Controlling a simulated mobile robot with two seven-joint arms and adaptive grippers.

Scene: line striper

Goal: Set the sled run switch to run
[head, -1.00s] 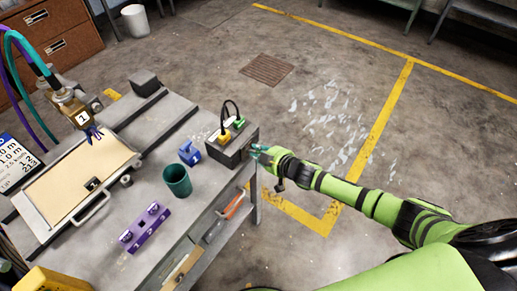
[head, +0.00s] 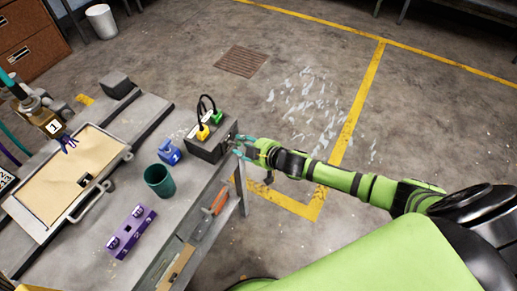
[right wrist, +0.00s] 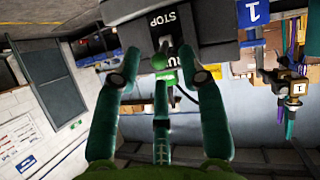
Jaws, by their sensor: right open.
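My right gripper (head: 238,146) is open at the box's right side. My left gripper is not in view.
On the workbench are a blue clamp-like part (head: 169,152), a green cup (head: 159,181), a purple block (head: 130,232) and a tan panel in a frame (head: 62,178). A nozzle head marked 1 (head: 52,126) hangs over the panel. The floor right of the bench is open.

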